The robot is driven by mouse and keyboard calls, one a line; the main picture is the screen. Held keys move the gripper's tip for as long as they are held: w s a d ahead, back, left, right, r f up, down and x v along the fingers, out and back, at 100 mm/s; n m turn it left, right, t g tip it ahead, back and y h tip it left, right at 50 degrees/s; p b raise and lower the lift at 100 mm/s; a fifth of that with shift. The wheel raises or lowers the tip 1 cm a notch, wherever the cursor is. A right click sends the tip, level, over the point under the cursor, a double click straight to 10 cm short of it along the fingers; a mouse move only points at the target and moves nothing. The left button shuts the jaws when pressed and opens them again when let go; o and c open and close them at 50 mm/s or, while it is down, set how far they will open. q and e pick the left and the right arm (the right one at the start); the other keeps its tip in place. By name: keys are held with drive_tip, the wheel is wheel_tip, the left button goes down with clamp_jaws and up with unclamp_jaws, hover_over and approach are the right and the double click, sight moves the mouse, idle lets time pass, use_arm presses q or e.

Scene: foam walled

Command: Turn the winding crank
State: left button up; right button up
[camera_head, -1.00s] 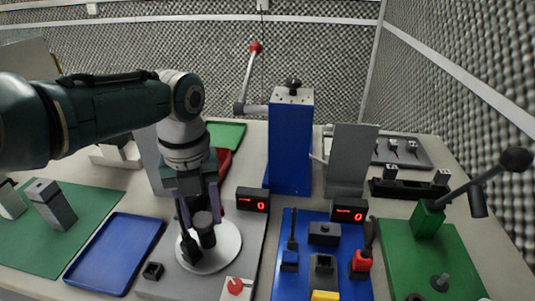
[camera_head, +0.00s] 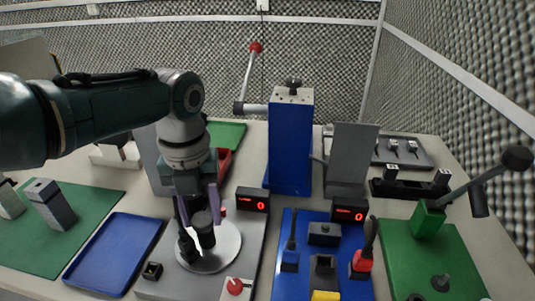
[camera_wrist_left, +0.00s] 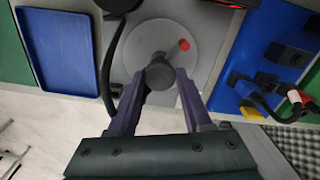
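The winding crank is a pale round disc (camera_head: 226,250) with a dark upright handle (camera_head: 203,221) on a grey base plate (camera_head: 165,286). The disc also shows in the left wrist view (camera_wrist_left: 150,36), with a red mark (camera_wrist_left: 184,45) near its edge. My left gripper (camera_head: 198,220) points down over the disc. In the left wrist view its two purple fingers (camera_wrist_left: 160,80) sit on either side of the dark handle (camera_wrist_left: 159,74), seemingly closed against it. The fingers partly hide the handle and disc in the head view. My right gripper is not in view.
A blue tray (camera_head: 115,254) lies left of the base plate. A small display (camera_head: 252,199) reading 0 stands behind it, a tall blue block (camera_head: 290,145) behind that. A red button (camera_head: 236,286) is at the plate's front. A blue board (camera_head: 291,284) with several fixtures lies right.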

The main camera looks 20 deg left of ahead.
sight(202, 219)
use_arm(q)
drive_tip(key=o, duration=0.4)
drive_tip(key=shift+o, duration=0.2)
drive_tip(key=shift+r, duration=0.35)
wheel_tip(202, 219, up, 9)
drive_tip(key=p, duration=0.3)
drive_tip(key=shift+r, duration=0.1)
